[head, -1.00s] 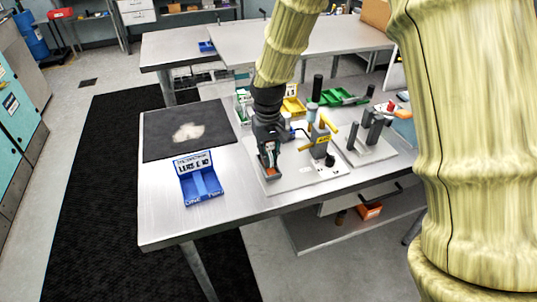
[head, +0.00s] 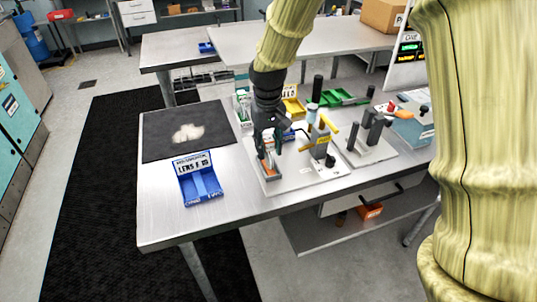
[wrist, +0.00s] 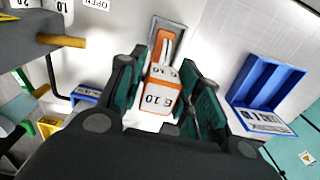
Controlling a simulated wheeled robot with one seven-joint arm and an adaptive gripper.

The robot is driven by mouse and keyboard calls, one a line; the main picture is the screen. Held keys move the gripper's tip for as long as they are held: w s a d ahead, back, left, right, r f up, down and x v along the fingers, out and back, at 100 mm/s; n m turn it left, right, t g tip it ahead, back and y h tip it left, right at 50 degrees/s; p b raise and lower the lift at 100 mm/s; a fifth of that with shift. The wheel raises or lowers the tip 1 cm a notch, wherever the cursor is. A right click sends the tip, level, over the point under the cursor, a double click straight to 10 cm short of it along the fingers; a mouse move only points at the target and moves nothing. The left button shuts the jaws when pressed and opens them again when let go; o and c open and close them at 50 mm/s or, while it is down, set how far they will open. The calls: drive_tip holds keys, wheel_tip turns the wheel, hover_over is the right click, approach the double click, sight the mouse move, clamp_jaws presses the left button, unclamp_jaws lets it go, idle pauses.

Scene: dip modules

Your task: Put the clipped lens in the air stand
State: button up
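The clipped lens (wrist: 160,98) has an orange clip with a white "E 10" label. It stands upright at a grey-rimmed holder (wrist: 153,24) on the light base plate and also shows small in the head view (head: 268,171). I take this holder to be the air stand, but no name on it is legible. My gripper (wrist: 172,78) is just above, with its dark green fingers spread on either side of the clip. It also shows in the head view (head: 271,148), open. The lens glass and the clip's lower seat cannot be made out clearly.
An empty blue lens tray (head: 201,187) lies left of the plate. A yellow-handled post (head: 323,140) stands close on the right, with a dark-posted stand (head: 371,145) beyond. Yellow and green bins stand behind. A black mat (head: 165,135) covers the table's far left.

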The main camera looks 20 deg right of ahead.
wheel_tip(320, 180, up, 8)
drive_tip(key=shift+b, duration=0.45)
